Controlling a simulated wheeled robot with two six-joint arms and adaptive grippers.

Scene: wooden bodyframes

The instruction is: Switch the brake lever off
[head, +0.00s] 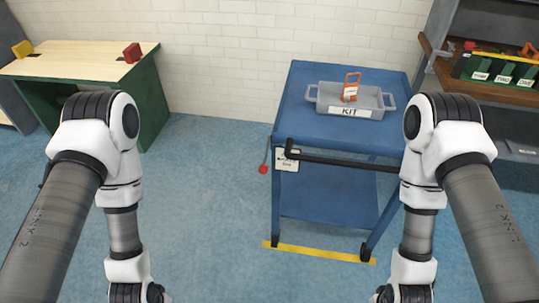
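The brake lever (266,158) is a thin rod with a red knob at its lower end. It hangs at the left side of the blue cart (294,97), just left of a small white label (287,160) whose text is too small to read. The knob points down. Both of my arms reach down on either side of the view, the left one left of the cart and the right one in front of its right side. Both grippers are below the bottom edge, out of view. Neither visible arm part touches the lever.
A grey tray marked KIT (318,98) with an orange item (351,88) sits on the cart. A black handle bar (345,162) sticks out in front. Yellow tape (318,253) marks the floor. A workbench (80,62) stands left, a shelf (500,85) right. Floor between bench and cart is clear.

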